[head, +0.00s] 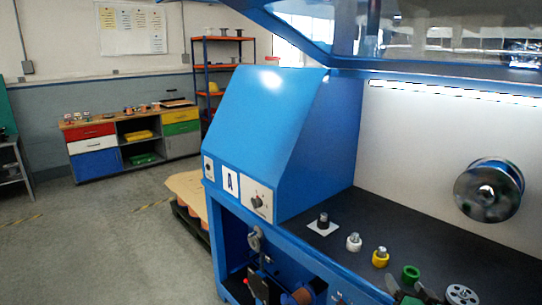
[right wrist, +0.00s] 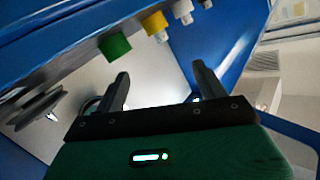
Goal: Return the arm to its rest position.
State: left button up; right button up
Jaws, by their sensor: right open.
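My right gripper (head: 407,287) is at the bottom edge of the head view, over the front of the dark worktop and close to the green pulley (head: 411,274). In the right wrist view its two dark fingers (right wrist: 162,85) stand apart with nothing between them. The green pulley (right wrist: 115,46) shows beyond the fingers in that view, apart from them. A yellow pulley (head: 380,257) and a white pulley (head: 353,242) stand in line with the green one. I cannot make out my left gripper in either view.
A dark peg on a white square plate (head: 323,227) and a grey spoked wheel (head: 462,295) also stand on the worktop (head: 440,262). A large metal wheel (head: 488,190) is on the white back panel. The blue housing (head: 262,120) rises at the left. Open floor (head: 110,240) lies beyond.

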jog(key=s+a+f+n+g+y, duration=0.2)
jog(key=s+a+f+n+g, duration=0.35)
jog(key=s+f, duration=0.7)
jog(key=s+a+f+g+h, duration=0.1)
jog(key=s+a+f+g, duration=0.2)
jog(key=s, duration=0.8)
jog(key=s+a+g, duration=0.4)
jog(key=s, duration=0.7)
notch_tip(320, 180, down, 30)
jog(key=s+g+p, duration=0.1)
jog(key=g+p, duration=0.1)
pick_arm(q)
jog(key=s, duration=0.1)
jog(key=s+a+r+p, duration=0.1)
jog(key=s, duration=0.1)
jog(key=s+p, duration=0.1)
jog(key=s, duration=0.1)
jog(key=shift+s+a+r, duration=0.25)
pick_arm(e)
jog(key=s+d+f, duration=0.2)
jog(key=s+f, duration=0.6)
jog(key=s, duration=0.1)
jog(key=s+d+f+n, duration=0.1)
jog(key=s+d+f, duration=0.1)
jog(key=s+f, duration=0.7)
jog(key=shift+s+g, duration=0.35)
pick_arm(q)
jog(key=shift+w, duration=0.15)
pick_arm(e)
jog(key=shift+f, duration=0.1)
